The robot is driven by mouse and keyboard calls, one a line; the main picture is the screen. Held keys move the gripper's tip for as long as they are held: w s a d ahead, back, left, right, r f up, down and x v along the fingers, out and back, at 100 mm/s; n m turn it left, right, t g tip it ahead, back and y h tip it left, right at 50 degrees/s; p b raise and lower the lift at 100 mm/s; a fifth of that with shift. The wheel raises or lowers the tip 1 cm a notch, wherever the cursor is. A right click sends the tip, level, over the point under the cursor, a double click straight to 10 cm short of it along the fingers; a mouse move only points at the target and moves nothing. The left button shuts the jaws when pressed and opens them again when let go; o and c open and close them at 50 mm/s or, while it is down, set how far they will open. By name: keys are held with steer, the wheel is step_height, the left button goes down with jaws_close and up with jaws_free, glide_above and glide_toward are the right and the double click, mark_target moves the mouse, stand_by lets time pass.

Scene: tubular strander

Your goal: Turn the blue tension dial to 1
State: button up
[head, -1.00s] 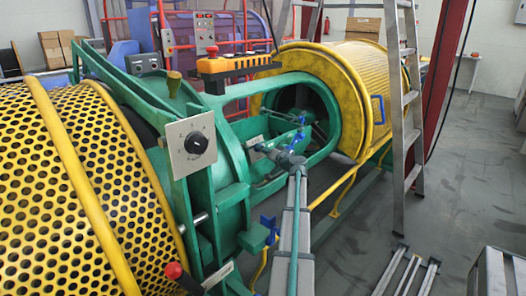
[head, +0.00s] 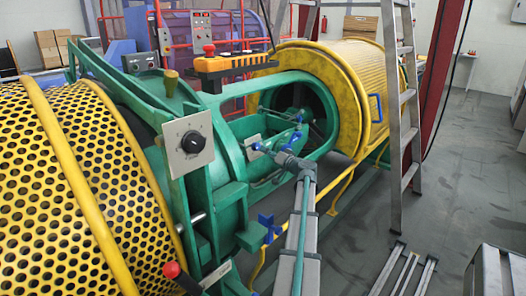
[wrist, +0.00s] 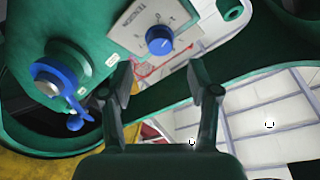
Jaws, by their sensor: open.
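The blue tension dial (wrist: 159,40) sits on a pale marked plate (wrist: 140,28) on the green frame, in the upper middle of the wrist view. In the head view the dial (head: 257,146) is a small blue spot left of my gripper. My gripper (wrist: 160,84) is open, with its two dark fingers apart and nothing between them. In the wrist view the dial appears above the gap between the fingertips, with neither finger touching it.
A blue-handled part (wrist: 55,82) sticks out of the green frame left of my fingers. The frame's green bars surround the work area. A black dial on another plate (head: 192,142), a red-knobbed lever (head: 172,270) and a ladder (head: 402,110) stand around it.

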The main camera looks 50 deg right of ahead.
steer(key=v, duration=0.6)
stand_by(0.3)
